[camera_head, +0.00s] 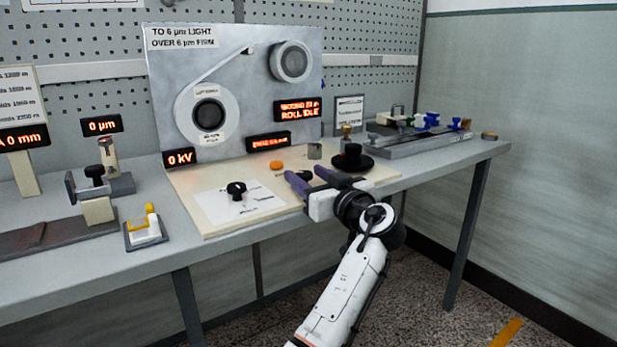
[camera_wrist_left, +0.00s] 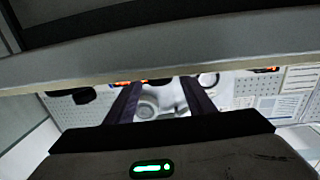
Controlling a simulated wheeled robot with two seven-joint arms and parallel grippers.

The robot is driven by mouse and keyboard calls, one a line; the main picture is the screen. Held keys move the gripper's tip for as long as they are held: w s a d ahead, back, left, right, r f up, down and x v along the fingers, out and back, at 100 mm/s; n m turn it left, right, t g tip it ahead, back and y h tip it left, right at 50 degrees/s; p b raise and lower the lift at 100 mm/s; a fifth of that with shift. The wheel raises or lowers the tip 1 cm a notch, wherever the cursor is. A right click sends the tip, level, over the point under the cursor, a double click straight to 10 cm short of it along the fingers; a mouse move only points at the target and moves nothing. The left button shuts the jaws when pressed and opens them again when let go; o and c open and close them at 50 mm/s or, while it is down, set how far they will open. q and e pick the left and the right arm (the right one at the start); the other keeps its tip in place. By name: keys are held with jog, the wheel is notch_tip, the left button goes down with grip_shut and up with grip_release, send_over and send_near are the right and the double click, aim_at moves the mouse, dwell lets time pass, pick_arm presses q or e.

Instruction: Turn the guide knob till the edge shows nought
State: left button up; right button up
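Black knobs show in the head view: one (camera_head: 94,172) on a metal block at the left, one (camera_head: 236,188) on a white sheet, and a broad round one (camera_head: 352,160) to the right. No readable label tells which is the guide knob. A red display (camera_head: 24,137) at the left edge ends in "0 mm"; its first character is unclear. My left gripper (camera_head: 312,180) is open and empty at the front of the cream board, between the sheet and the broad knob. Its parted fingers also show in the left wrist view (camera_wrist_left: 163,98). My right gripper is not in view.
An upright panel (camera_head: 160,75) with reels stands behind the cream board (camera_head: 212,226). Other displays read "0 µm" (camera_head: 102,124) and "0 kV" (camera_head: 180,157). A yellow-topped block (camera_head: 147,228) stands at the front left. A fixture with blue knobs (camera_head: 425,140) lies at the right.

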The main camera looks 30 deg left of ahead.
pick_arm(q)
jog(key=v, duration=1)
jog(key=shift+d, duration=0.15)
